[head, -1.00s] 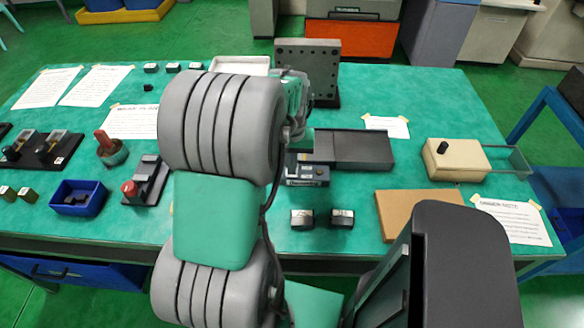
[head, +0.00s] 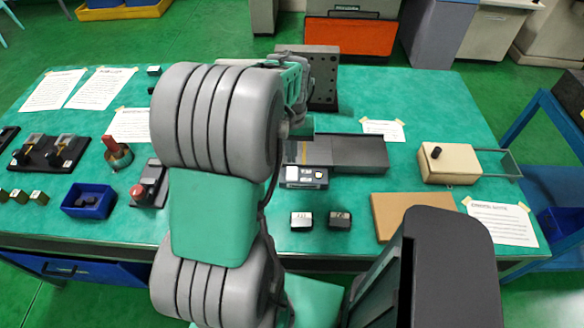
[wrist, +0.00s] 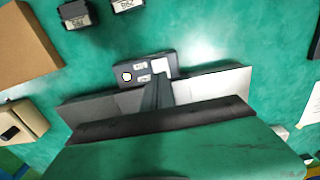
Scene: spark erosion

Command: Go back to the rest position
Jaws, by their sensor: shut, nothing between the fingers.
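My arm (head: 215,215) rises through the middle of the head view and bends away over the bench. My gripper (wrist: 159,82) shows in the wrist view as dark, narrow fingers, shut with nothing between them. It is above the bench, near a small dark device with a light panel (wrist: 146,69); the gap between them cannot be judged. In the head view my arm hides the fingers. The device also shows there (head: 304,177), just right of my arm.
A dark upright plate (head: 323,92) stands close behind my wrist. A blue bin (head: 88,199) and a red-knobbed fixture (head: 149,187) are left.

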